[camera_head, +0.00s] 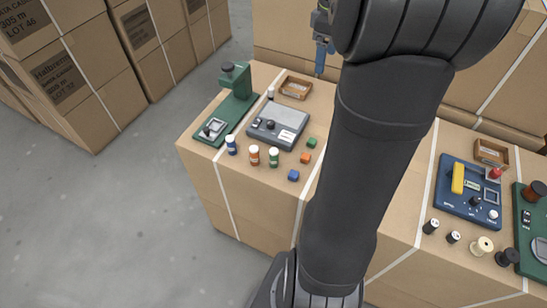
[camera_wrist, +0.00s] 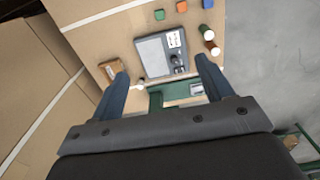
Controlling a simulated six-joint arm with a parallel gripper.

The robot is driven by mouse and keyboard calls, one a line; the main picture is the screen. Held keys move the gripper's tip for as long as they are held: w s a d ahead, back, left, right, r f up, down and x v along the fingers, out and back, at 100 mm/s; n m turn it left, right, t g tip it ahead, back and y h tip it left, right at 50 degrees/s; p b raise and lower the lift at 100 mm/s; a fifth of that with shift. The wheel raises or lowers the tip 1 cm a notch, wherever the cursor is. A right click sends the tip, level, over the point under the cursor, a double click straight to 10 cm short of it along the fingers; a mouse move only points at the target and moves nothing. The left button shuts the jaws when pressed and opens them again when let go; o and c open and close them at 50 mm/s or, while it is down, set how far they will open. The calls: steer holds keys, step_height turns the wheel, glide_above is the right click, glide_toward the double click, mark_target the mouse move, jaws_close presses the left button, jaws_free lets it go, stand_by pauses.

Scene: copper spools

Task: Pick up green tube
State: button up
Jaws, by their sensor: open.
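The green tube (camera_head: 274,157) stands upright with a white cap near the front edge of the left carton top, right of an orange tube (camera_head: 254,155) and a blue tube (camera_head: 231,145). In the wrist view the green tube (camera_wrist: 206,31) is at the upper right, beyond my right finger, with the orange tube (camera_wrist: 212,48) beside it. My gripper (camera_wrist: 162,66) is open and empty between its two blue fingers. In the head view my gripper (camera_head: 321,58) shows partly, high at the back and apart from the tubes; my arm hides the rest.
Green (camera_head: 312,142), orange (camera_head: 305,158) and blue (camera_head: 293,175) cubes lie right of the tubes. A grey scale (camera_head: 285,118), a green stand (camera_head: 238,90) and a small wooden tray (camera_head: 296,88) stand behind. A blue panel (camera_head: 460,185) is on the right carton.

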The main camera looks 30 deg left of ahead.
steer(key=c, duration=0.7)
steer(key=n+h, duration=0.3)
steer(key=h, duration=0.6)
glide_above(271, 156)
steer(key=f, duration=1.2)
steer(key=w+f, duration=0.1)
steer(key=f, duration=0.5)
steer(key=shift+a+f, duration=0.2)
steer(key=shift+f, duration=0.15)
steer(key=s+a+f+n+t+y, duration=0.2)
steer(key=s+f+n+t, duration=0.35)
steer(key=s+t, duration=0.3)
steer(key=s+a+f+n+t+y, duration=0.2)
steer(key=s+f+n+t, duration=0.3)
steer(key=s+n+t, duration=0.3)
steer(key=shift+m+t+y, duration=0.3)
steer(key=shift+m+t, duration=0.15)
steer(key=shift+m, duration=0.3)
steer(key=shift+x, duration=8.75)
